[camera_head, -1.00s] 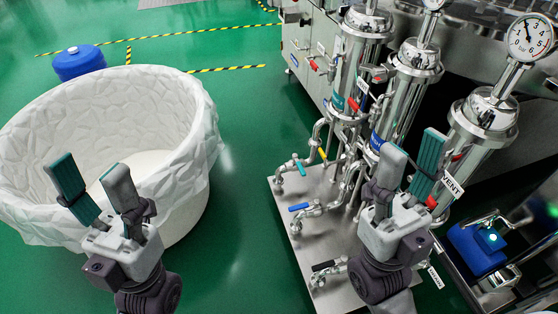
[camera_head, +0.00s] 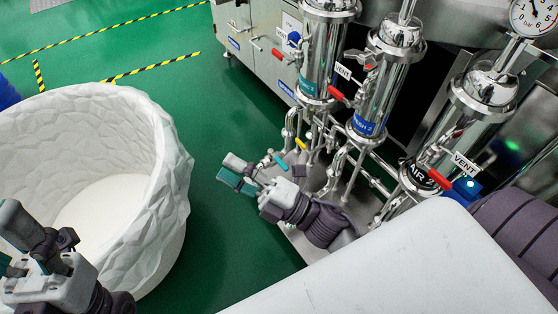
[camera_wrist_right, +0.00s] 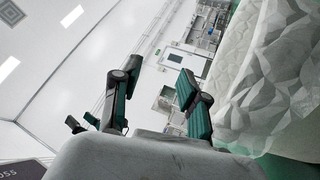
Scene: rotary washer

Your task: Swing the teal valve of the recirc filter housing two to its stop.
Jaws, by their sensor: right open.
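The teal valve handle (camera_head: 281,163) shows on the low pipework in front of the metal filter housings, beside a yellow handle (camera_head: 300,144). I cannot tell which housing its pipe serves. The middle housing (camera_head: 382,85) has a blue label ending in 2. My right gripper (camera_head: 232,170) is open and empty, pointing left, close to the teal handle in the picture but not visibly touching it. In the right wrist view its fingers (camera_wrist_right: 155,92) are apart, with no valve between them. My left gripper (camera_head: 12,245) is open at the lower left, partly cut off.
A large white lined tub (camera_head: 150,215) stands at the left. Another housing (camera_head: 322,55) is left of the middle one; a third (camera_head: 478,105) is at the right with a red vent handle (camera_head: 440,180). Green floor (camera_head: 215,235) is clear between tub and skid.

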